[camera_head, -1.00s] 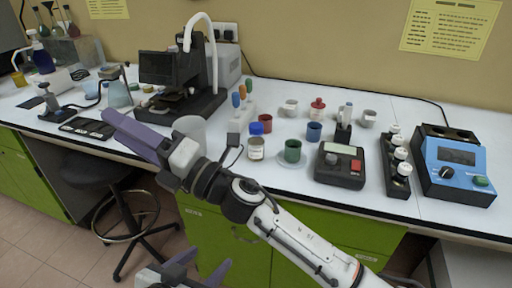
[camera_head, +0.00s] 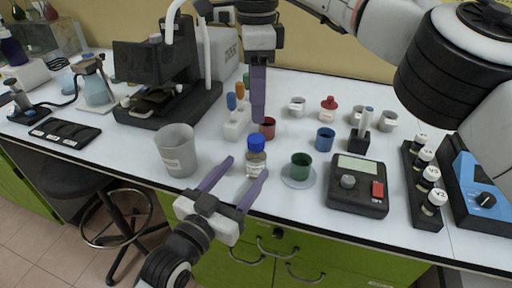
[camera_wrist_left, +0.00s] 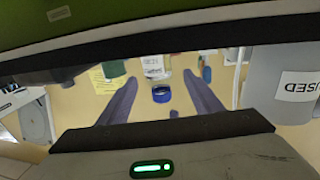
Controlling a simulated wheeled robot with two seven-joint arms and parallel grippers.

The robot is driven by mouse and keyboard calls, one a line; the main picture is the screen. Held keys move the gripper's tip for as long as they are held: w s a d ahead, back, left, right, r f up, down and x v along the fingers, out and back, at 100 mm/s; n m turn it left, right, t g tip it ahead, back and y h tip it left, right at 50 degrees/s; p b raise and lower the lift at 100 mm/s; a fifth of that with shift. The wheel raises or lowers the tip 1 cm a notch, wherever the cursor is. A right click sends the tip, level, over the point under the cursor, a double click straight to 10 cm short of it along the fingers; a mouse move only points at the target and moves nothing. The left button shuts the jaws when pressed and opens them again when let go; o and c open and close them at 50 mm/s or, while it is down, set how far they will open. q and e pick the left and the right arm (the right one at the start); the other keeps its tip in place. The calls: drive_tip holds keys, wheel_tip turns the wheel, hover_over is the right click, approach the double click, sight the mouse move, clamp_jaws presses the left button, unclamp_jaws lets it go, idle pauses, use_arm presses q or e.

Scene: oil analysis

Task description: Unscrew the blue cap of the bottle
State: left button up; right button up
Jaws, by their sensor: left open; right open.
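The bottle (camera_head: 257,169) stands upright near the table's front edge, its blue cap (camera_head: 256,143) on top. My left gripper (camera_head: 248,166) is open and low at the front, its fingers reaching toward the bottle. In the left wrist view the blue cap (camera_wrist_left: 161,93) and the labelled bottle (camera_wrist_left: 154,66) appear upside down, in line with the gap between the spread fingers. My right gripper (camera_head: 258,119) points down above the table, close behind the cap in the picture. Its fingers overlap, hiding the gap. I see nothing held in either gripper.
A grey beaker (camera_head: 177,150) stands left of the bottle. A dark meter (camera_head: 358,184) is further right.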

sight(262, 149)
use_arm(q)
drive_tip(key=shift+w+d+r, duration=0.15)
drive_tip(key=shift+w+d, duration=0.15)
use_arm(e)
drive_tip(key=shift+s+r, duration=0.1)
drive_tip(key=shift+s, duration=0.15)
use_arm(q)
drive_tip(key=x, duration=0.8)
drive_tip(key=shift+w+d, duration=0.1)
drive_tip(key=shift+w, duration=0.05)
use_arm(e)
drive_tip(key=shift+s, duration=0.1)
